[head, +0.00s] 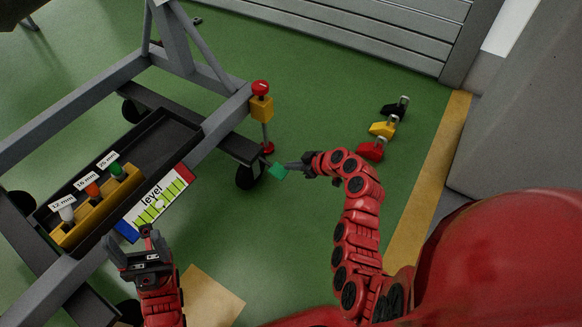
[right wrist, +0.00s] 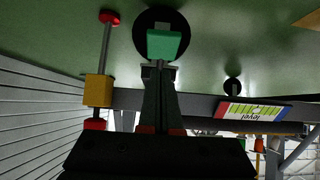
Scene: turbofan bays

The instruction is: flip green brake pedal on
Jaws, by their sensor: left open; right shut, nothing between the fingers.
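The green brake pedal (head: 278,171) is a small flat plate beside a black caster wheel (head: 250,174) under the cart's corner. In the right wrist view the pedal (right wrist: 168,44) stands in front of the round black wheel (right wrist: 150,17). My right gripper (head: 287,166) is shut and empty, its fingertips at the pedal; in the right wrist view the fingertips (right wrist: 158,66) are just below it. I cannot tell whether they touch it. My left gripper (head: 143,250) is open and empty near the cart's front rail, away from the pedal.
The grey cart frame (head: 85,103) holds a black tray, a yellow rack (head: 95,207) with several coloured handles, and a level plate (head: 157,203). A red-knobbed yellow post (head: 262,108) stands at the corner. Black, yellow and red blocks (head: 384,128) lie on the green floor, right.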

